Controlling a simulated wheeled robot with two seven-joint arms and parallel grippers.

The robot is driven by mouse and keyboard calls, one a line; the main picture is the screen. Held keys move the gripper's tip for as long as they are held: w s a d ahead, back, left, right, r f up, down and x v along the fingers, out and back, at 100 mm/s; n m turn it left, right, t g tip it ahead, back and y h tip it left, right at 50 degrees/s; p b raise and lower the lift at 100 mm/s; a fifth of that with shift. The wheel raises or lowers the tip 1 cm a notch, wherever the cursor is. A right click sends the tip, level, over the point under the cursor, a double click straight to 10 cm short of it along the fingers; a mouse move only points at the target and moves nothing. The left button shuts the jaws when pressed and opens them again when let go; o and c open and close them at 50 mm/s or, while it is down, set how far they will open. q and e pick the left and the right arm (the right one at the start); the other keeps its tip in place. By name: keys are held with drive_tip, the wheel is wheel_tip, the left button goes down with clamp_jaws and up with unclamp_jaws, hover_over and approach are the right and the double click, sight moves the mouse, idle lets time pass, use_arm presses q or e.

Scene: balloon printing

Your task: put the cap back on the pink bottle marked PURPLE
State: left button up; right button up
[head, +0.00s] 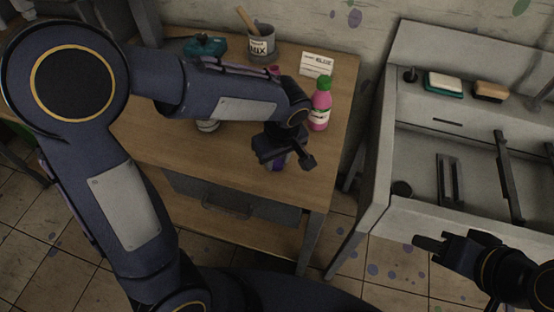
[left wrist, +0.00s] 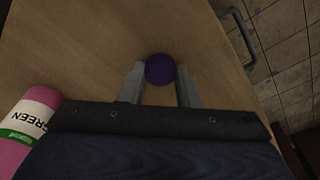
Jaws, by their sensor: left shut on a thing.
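My left gripper (head: 283,155) is low over the front right part of the wooden table and is shut on a purple cap (head: 278,164). In the left wrist view the round purple cap (left wrist: 160,69) sits between the two fingertips (left wrist: 160,82); I cannot tell what is beneath it. A pink thing (head: 273,70), mostly hidden by my left arm, shows by the grey can; I cannot tell whether it is the bottle marked PURPLE. No PURPLE label is readable. My right gripper (head: 432,251) is open and empty, in front of the sink unit.
A pink bottle with a green cap (head: 321,105), labelled GREEN in the left wrist view (left wrist: 28,125), stands near the table's right edge. Behind are a card reading BLUE (head: 317,64), a MIX can (head: 261,44) and a teal object (head: 205,46). A white object (head: 207,126) is partly hidden.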

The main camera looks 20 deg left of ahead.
sight(277, 162)
use_arm(q)
drive_tip(key=shift+r, duration=0.1)
drive_tip(key=shift+r, duration=0.2)
drive_tip(key=r, duration=0.3)
drive_tip(key=shift+s+d+r, duration=0.2)
drive_tip(key=shift+s, duration=0.05)
drive_tip(key=s+d+r, duration=0.5)
drive_tip(key=s+r, duration=0.4)
drive_tip(key=s, duration=0.3)
drive_tip(key=shift+s, duration=0.2)
